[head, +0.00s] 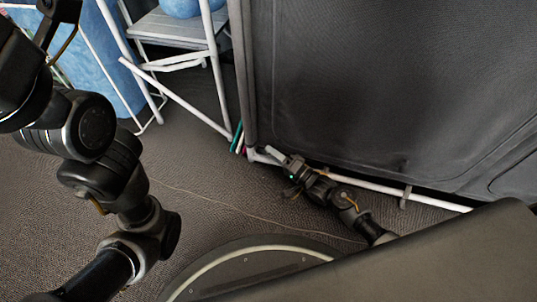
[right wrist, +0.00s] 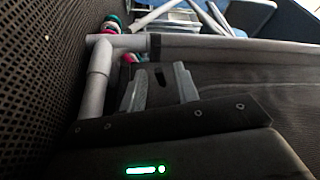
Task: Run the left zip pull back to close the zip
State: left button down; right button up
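The dark awning wall (head: 390,80) fills the upper right of the head view. A vertical edge strip (head: 240,70) runs down its left side; I cannot make out zip teeth there. My right gripper (head: 268,153) is low at the wall's bottom left corner, close to the white pole. In the right wrist view its two grey fingers (right wrist: 160,82) stand apart. A small dark patch shows between them; I cannot tell whether it is the zip pull. No zip pull is clearly visible. My left arm is at the left of the head view, with its fingers out of view.
A white floor pole (head: 380,187) runs along the wall's foot, with its corner joint (right wrist: 102,42) near the right gripper. Teal and pink bits (head: 238,138) lie at that corner. A grey step stool (head: 178,30) stands behind left. A thin cord crosses the open floor (head: 210,170).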

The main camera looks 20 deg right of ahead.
jog(key=shift+b+x, duration=0.35)
jog(key=shift+x, duration=0.75)
grip_shut()
